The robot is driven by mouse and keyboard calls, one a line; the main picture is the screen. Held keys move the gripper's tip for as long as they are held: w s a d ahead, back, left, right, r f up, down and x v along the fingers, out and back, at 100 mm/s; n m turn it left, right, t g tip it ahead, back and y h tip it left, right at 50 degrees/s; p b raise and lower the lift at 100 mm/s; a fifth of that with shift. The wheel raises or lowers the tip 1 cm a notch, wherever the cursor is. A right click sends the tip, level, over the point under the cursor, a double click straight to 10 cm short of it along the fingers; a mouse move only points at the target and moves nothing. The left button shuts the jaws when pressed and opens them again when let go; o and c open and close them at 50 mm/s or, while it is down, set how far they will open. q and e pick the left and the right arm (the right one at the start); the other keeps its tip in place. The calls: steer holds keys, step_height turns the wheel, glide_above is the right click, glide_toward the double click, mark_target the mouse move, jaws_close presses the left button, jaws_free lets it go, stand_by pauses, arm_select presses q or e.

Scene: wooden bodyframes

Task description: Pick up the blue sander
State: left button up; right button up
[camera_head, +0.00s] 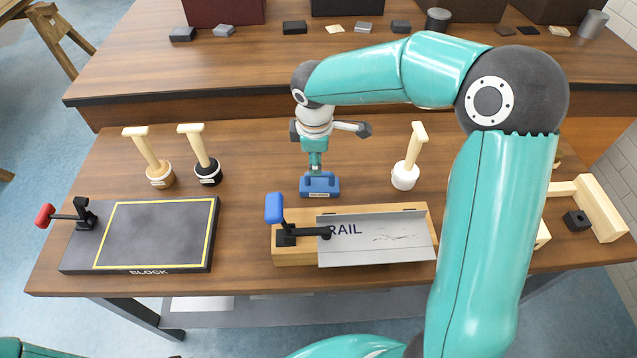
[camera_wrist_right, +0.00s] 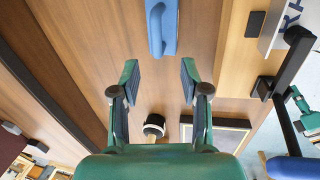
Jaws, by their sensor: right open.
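The blue sander (camera_head: 319,186) stands on the wooden bench near its middle, just behind the rail fixture. In the right wrist view, the blue sander (camera_wrist_right: 162,28) shows at the top, beyond the fingertips. My right gripper (camera_head: 316,164) points down over the sander in the head view, seen nearly edge-on. In the wrist view its two fingers (camera_wrist_right: 157,75) are open and apart, with nothing between them. A small green piece at the right of the wrist view looks like my left gripper (camera_wrist_right: 296,104); its fingers are too small to read.
The rail fixture (camera_head: 425,222) with a blue-handled clamp (camera_head: 274,208) stands right in front of the sander. A block board (camera_head: 213,240) lies left, with two wooden-handled stamps (camera_head: 200,150) behind it. Another white-based stamp (camera_head: 404,176) stands right. Bench around the sander's left is clear.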

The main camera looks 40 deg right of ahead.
mark_target(319, 181)
steer(key=f, duration=0.4)
steer(key=shift+w+d, duration=0.25)
steer(key=shift+w+d+f+p, duration=0.2)
steer(key=shift+f, duration=0.65)
steer(key=shift+w+d+f+p, duration=0.15)
steer(key=shift+w+f, duration=0.05)
steer(key=shift+f, duration=0.6)
steer(key=shift+w+d+f+p, duration=0.2)
steer(key=shift+f, duration=0.65)
jaws_close()
